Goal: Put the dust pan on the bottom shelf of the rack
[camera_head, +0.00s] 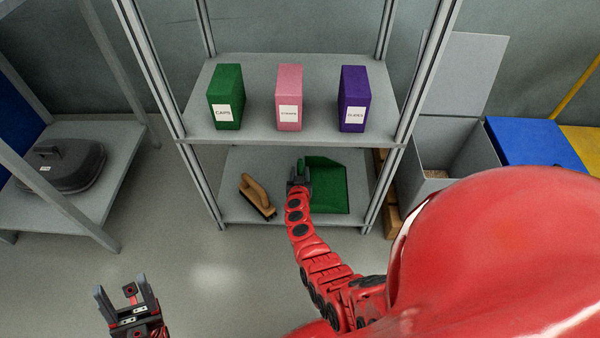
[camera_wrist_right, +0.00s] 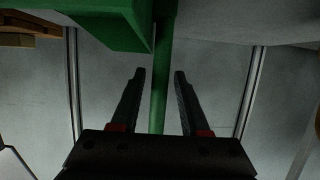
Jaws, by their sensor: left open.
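The green dust pan (camera_head: 331,192) lies on the bottom shelf (camera_head: 232,212) of the grey rack, on its right half. My right gripper (camera_head: 299,172) reaches in over that shelf at the dust pan's left side. In the right wrist view the green handle (camera_wrist_right: 160,85) runs between the two fingers of my right gripper (camera_wrist_right: 159,72). The fingers are apart, with a narrow gap visible beside the handle. The pan body (camera_wrist_right: 110,22) shows above them. My left gripper (camera_head: 120,285) is open and empty over the floor at the lower left.
A brown hand brush (camera_head: 256,194) lies on the bottom shelf, left of my right gripper. Green (camera_head: 226,97), pink (camera_head: 289,97) and purple (camera_head: 354,98) boxes stand on the shelf above. An open grey bin (camera_head: 455,150) stands right of the rack. Floor in front is clear.

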